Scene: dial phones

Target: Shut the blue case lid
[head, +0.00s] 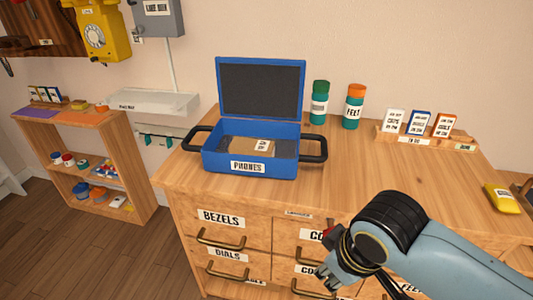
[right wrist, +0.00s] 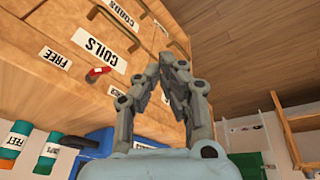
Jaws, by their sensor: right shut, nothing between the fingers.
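The blue case (head: 250,160) labelled PHONES stands on the wooden cabinet top. Its lid (head: 261,90) is open and stands upright at the back, dark lining facing forward. A brown packet (head: 246,146) with a label lies inside on dark lining. Black handles stick out at the left and right sides. My right gripper (head: 330,270) is in front of the drawers, below and right of the case, apart from it. In the right wrist view its fingers (right wrist: 172,65) are shut and empty. Part of the blue case (right wrist: 98,145) shows there behind the gripper. My left gripper is not in view.
A green-capped canister (head: 319,103) and an orange-capped FELT canister (head: 354,106) stand right of the lid. A card rack (head: 425,140) and a yellow pouch (head: 502,198) are farther right. A low shelf (head: 90,165) stands left.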

